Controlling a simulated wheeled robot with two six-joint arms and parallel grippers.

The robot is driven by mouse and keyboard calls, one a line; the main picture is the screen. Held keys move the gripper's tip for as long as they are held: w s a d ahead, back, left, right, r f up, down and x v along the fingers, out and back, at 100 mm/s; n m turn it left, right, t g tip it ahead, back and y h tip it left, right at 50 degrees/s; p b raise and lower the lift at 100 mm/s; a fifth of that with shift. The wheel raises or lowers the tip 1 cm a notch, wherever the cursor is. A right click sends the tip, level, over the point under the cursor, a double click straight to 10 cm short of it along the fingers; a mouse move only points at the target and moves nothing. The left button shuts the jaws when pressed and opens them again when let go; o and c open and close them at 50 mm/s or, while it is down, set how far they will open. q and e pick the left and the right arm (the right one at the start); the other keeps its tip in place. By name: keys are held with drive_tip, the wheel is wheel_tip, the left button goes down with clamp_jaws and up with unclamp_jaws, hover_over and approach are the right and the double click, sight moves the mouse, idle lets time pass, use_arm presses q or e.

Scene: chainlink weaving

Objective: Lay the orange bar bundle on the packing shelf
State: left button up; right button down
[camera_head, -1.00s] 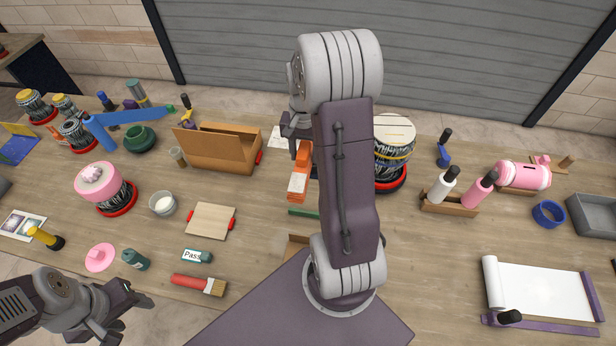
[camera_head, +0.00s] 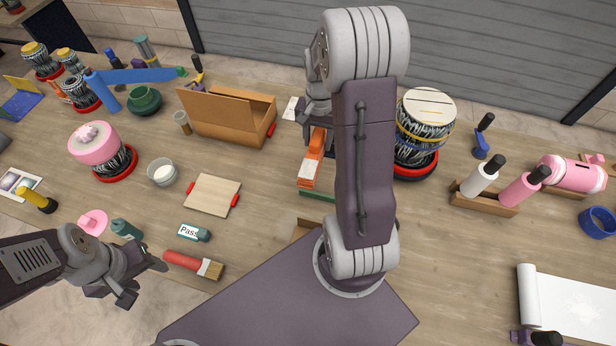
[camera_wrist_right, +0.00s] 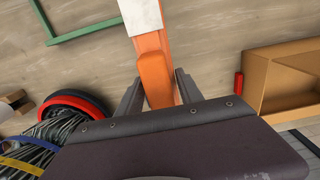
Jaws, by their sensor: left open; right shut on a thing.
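The orange bar bundle (camera_head: 309,172) has a white band and lies near the middle of the table in the head view. My right gripper (camera_head: 317,122) is shut on its orange end. The right wrist view shows this orange end (camera_wrist_right: 155,80) between the two fingers, with the white band beyond. I cannot tell whether the bundle touches the table. My left gripper (camera_head: 146,281) is open and empty near the front edge at the lower left. I cannot pick out a packing shelf with certainty.
A cardboard box (camera_head: 214,129) stands left of the bundle, and a drum (camera_head: 425,139) on a red ring stands right. A wooden board (camera_head: 212,196) and a brush (camera_head: 190,263) lie nearer the left gripper.

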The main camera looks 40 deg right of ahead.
drive_tip(key=a+f, duration=0.1)
drive_tip(key=a, duration=0.2)
drive_tip(key=a+f, duration=0.2)
drive_tip(key=a, duration=0.1)
drive_tip(key=a+f+p, duration=0.1)
drive_tip(key=a+f, duration=0.1)
drive_tip(key=a, duration=0.2)
drive_tip(key=shift+w+f, duration=0.25)
drive_tip(key=shift+w, duration=0.05)
wheel_tip(320, 180, down, 3)
drive_tip(key=shift+s+f, duration=0.15)
drive_tip(key=shift+f, duration=0.05)
drive_tip(key=shift+w+f, duration=0.2)
drive_tip(key=shift+f, duration=0.15)
drive_tip(key=shift+s+f, duration=0.1)
drive_tip(key=shift+f, duration=0.05)
drive_tip(key=c, duration=0.8)
unclamp_jaws()
drive_tip(key=shift+o, duration=0.2)
drive_tip(key=shift+r, duration=0.2)
